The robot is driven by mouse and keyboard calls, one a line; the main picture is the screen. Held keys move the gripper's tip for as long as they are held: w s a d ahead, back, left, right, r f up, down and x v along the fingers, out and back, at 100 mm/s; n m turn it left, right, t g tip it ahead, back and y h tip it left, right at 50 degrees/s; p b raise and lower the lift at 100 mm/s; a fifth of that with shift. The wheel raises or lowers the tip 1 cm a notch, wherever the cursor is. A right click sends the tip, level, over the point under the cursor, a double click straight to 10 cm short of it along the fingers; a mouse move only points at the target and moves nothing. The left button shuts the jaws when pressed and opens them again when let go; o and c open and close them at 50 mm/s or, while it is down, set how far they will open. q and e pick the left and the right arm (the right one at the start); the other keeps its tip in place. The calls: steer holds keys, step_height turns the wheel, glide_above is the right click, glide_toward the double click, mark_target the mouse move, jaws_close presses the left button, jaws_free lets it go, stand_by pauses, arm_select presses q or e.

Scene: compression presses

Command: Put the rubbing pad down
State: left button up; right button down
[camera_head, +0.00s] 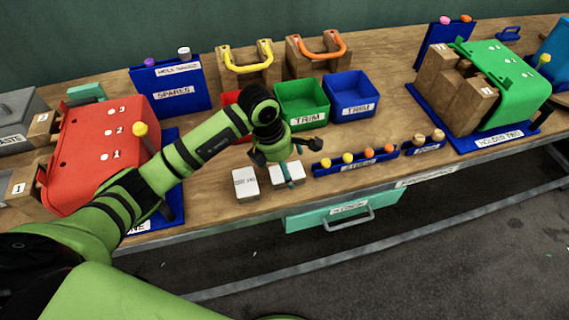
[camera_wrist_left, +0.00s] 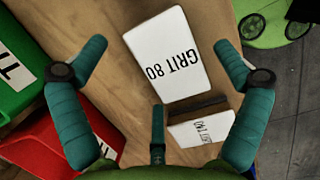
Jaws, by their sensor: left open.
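Two white rubbing pads lie near the bench's front edge. The left one (camera_head: 245,182) is clear of my gripper; the other (camera_head: 288,174) is partly hidden under my left gripper (camera_head: 286,164). In the left wrist view a pad marked GRIT 80 (camera_wrist_left: 168,55) lies flat, label up, in front of the fingers. A second pad (camera_wrist_left: 203,130) shows a dark side and a white label that I cannot read surely; the right finger partly covers it. My left gripper's teal fingers (camera_wrist_left: 160,50) are spread wide, with nothing clasped between them. My right gripper is out of view.
A red press (camera_head: 95,150) stands at left and a green press (camera_head: 505,85) at right. Red, green (camera_head: 302,103) and blue (camera_head: 351,95) bins stand behind my gripper. A blue knob rack (camera_head: 355,163) is just to its right. A teal drawer (camera_head: 340,215) hangs below the bench edge.

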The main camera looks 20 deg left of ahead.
mark_target(274, 171)
arm_select(q)
steer(key=p+v, duration=0.6)
steer(key=v, duration=0.5)
steer(key=shift+r+p, duration=0.25)
steer(key=shift+p, duration=0.15)
